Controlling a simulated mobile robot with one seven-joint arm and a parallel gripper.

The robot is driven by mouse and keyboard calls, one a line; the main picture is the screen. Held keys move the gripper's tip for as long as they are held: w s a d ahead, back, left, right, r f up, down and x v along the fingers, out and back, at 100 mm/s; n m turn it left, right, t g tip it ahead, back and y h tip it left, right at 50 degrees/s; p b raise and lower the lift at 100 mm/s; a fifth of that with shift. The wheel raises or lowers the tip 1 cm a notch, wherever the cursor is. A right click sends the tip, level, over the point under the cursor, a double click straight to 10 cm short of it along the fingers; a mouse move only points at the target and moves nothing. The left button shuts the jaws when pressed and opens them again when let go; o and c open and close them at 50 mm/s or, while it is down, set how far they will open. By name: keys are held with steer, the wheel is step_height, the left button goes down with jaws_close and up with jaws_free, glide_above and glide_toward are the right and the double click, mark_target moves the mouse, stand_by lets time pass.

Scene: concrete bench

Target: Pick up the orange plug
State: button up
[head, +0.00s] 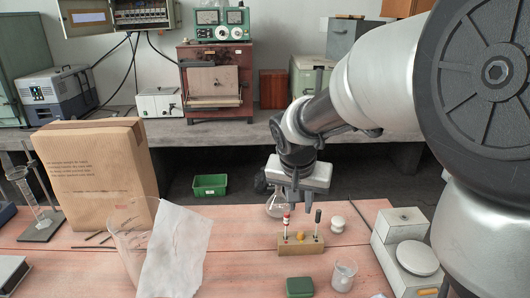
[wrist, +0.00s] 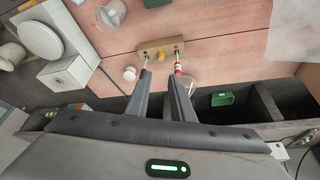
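A small wooden block (head: 313,246) stands on the red-topped bench. The orange plug (head: 300,235) sits at its middle, between a red-and-white piece (head: 286,222) and a dark-topped pin (head: 318,217). In the wrist view, the orange plug (wrist: 161,57) shows on the near face of the block (wrist: 149,46), with the red-and-white piece (wrist: 178,67) to its right. My gripper (head: 296,203) is above the block, pointing down. In the wrist view, my gripper (wrist: 160,75) is open and empty, its fingers apart with the plug showing between and beyond the tips.
A glass flask (head: 277,207) stands behind the block, and a white knobbed piece (head: 337,224) is close behind it. A green box (head: 300,287) and a small beaker (head: 344,275) stand in front. A white scale (head: 400,240) is right; a large beaker (head: 130,240) and white sheet (head: 176,250) are left.

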glide_toward(301, 232)
step_height(301, 232, down, 3)
steer(key=shift+w+r+x, duration=0.1)
steer(key=shift+w+x, duration=0.05)
steer(key=shift+x, duration=0.75)
steer(key=shift+w+r+x, duration=0.1)
steer(key=shift+w+x, duration=0.05)
steer(key=shift+x, duration=0.75)
steer(key=shift+w+x, duration=0.15)
steer(key=shift+x, duration=0.8)
steer(key=shift+d, duration=0.2)
jaws_close()
